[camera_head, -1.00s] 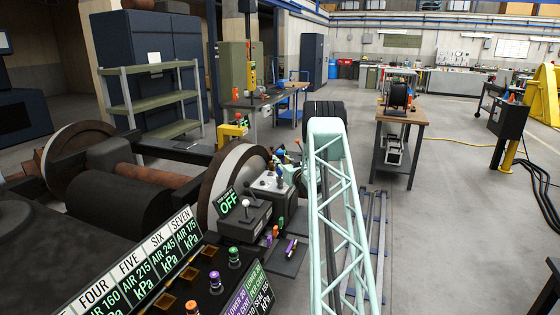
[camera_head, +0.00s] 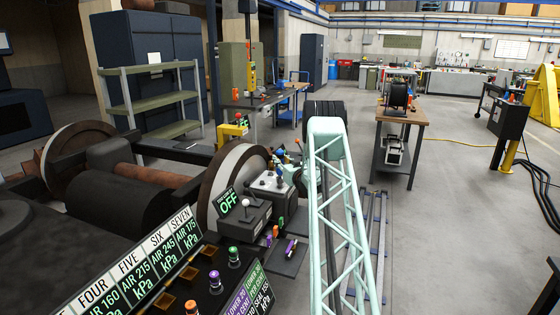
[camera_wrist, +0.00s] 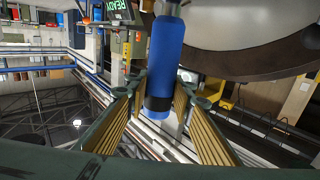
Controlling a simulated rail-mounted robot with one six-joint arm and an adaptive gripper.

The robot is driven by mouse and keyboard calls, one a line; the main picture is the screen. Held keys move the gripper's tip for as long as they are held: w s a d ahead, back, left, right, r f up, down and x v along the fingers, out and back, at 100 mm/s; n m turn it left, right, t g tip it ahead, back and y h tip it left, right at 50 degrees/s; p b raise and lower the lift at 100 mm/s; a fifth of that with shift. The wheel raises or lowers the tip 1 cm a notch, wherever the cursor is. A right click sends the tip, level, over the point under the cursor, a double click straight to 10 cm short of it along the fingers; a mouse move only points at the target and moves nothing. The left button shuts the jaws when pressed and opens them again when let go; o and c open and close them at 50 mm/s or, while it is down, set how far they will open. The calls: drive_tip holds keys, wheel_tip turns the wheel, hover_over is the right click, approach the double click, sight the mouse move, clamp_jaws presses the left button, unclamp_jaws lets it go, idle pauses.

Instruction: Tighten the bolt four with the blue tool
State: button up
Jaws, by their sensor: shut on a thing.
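The blue tool (camera_wrist: 165,50) is a blue cylinder with a black band near its lower end, seen in the wrist view. My gripper (camera_wrist: 163,92) is closed around it, with a ridged finger on each side of the band. The tool's upper end runs out at the top of the picture, so what it touches there does not show. A large grey and brown round wheel part (camera_wrist: 250,30) is close beside the tool on the right. I cannot make out bolt four in either view.
A wheelset's near wheel (camera_head: 235,175) stands left of my arm. A control box with an OFF sign (camera_head: 228,204) and a panel with number labels (camera_head: 130,268) are in front. A wooden-topped table (camera_head: 402,116) stands at right.

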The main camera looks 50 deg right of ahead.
drive_tip(key=shift+f+b, duration=0.35)
drive_tip(key=shift+b, duration=0.1)
idle(0.7)
drive_tip(key=shift+f, duration=1.35)
idle(3.9)
drive_tip(key=shift+r, duration=0.15)
